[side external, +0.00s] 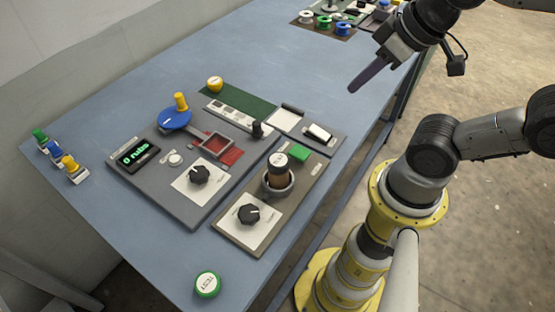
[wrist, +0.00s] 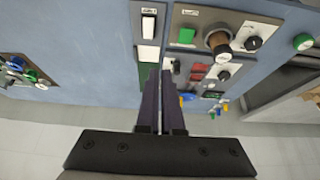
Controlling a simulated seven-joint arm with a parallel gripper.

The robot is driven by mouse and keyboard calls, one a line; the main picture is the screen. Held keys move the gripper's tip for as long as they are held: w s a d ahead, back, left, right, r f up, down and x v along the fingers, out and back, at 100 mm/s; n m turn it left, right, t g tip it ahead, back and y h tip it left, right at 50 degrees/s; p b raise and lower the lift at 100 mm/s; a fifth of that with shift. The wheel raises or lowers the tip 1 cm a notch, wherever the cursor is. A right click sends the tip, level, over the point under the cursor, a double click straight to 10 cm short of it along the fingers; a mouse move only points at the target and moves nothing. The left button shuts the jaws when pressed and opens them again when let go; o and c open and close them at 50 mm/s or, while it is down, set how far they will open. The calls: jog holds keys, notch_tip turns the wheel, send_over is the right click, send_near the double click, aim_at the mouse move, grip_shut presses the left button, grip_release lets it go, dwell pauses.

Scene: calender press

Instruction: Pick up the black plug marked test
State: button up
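I cannot read the word test on any black part. A small black upright plug (side external: 258,130) stands on the grey panel near its upper right edge. A larger dark cylinder with a brown body (side external: 278,165) stands in a grey ring on the brown panel; it also shows in the wrist view (wrist: 218,42). My gripper (side external: 354,88) is in the air right of and above the panels, apart from everything. In the wrist view its two dark purple fingers (wrist: 160,72) lie side by side with nothing visible between them. They hide part of the grey panel.
A green-rimmed puck with a white label (side external: 208,284) lies near the table's front. Coloured spools (side external: 324,22) stand at the back. The blue table (side external: 320,75) is clear between.

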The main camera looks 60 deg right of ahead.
jog(key=o, duration=1.3)
jog(key=w+a+r+n+g, duration=0.3)
jog(key=w+a+r+n, duration=0.15)
jog(key=n, duration=0.65)
jog(key=n+g, duration=0.3)
jog(key=n, duration=0.4)
send_over(279, 160)
jog(key=f, duration=1.1)
jog(key=shift+w+a+f, duration=0.1)
jog(key=shift+w, duration=0.2)
jog(key=shift+s+f, duration=0.15)
jog(key=shift+f, duration=1.2)
jog(key=shift+s+f, duration=0.1)
jog(key=shift+f, duration=1.2)
